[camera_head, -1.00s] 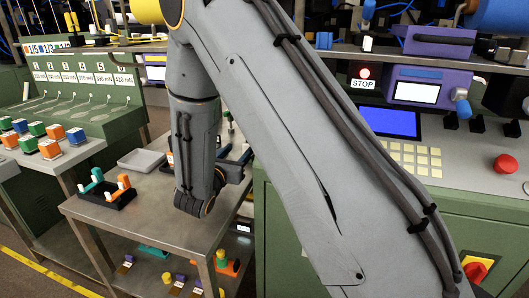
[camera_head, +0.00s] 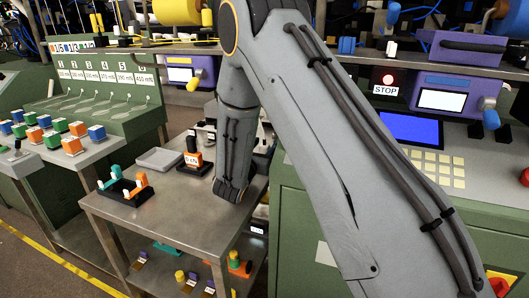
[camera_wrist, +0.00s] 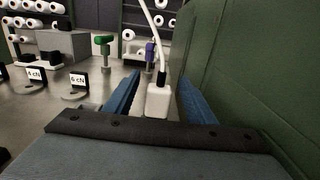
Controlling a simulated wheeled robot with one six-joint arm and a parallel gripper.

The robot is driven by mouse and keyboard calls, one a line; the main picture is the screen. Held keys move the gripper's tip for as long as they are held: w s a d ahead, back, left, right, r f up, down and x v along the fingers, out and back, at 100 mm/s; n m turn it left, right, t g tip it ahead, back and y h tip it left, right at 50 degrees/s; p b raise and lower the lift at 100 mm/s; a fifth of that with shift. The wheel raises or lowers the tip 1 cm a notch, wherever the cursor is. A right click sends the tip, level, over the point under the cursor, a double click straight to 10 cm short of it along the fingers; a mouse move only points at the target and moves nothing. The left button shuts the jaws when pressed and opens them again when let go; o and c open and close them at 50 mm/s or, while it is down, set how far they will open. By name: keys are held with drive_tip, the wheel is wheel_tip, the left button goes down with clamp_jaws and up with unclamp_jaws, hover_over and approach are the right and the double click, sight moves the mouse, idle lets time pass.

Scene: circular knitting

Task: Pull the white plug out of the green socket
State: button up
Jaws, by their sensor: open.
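In the wrist view a white plug (camera_wrist: 158,101) stands upright between the two blue fingers of my gripper (camera_wrist: 160,77). A black collar and a white cable (camera_wrist: 149,20) rise from its top. The fingers are spread, with a visible gap on each side of the plug. The plug's lower end is hidden behind my gripper's body, and I cannot make out a green socket under it. In the head view my arm hides the plug and most of my gripper.
A green wall (camera_wrist: 260,65) rises close on the right in the wrist view. A green-topped post (camera_wrist: 103,43) and a purple-topped post (camera_wrist: 150,52) stand beyond the fingers. Tags stand at left. The metal table (camera_head: 180,222) holds a black tray (camera_head: 122,191) and a grey tray (camera_head: 160,160).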

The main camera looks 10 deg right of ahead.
drive_tip(key=shift+c, duration=0.4)
drive_tip(key=c, duration=1)
drive_tip(key=shift+c, duration=0.2)
drive_tip(key=shift+r, duration=0.15)
drive_tip(key=shift+r, duration=0.5)
wheel_tip(320, 180, up, 2)
drive_tip(key=shift+r+b, duration=0.15)
drive_tip(key=shift+b, duration=0.15)
drive_tip(key=r+v, duration=0.3)
drive_tip(key=v, duration=1.5)
drive_tip(key=shift+p, duration=0.45)
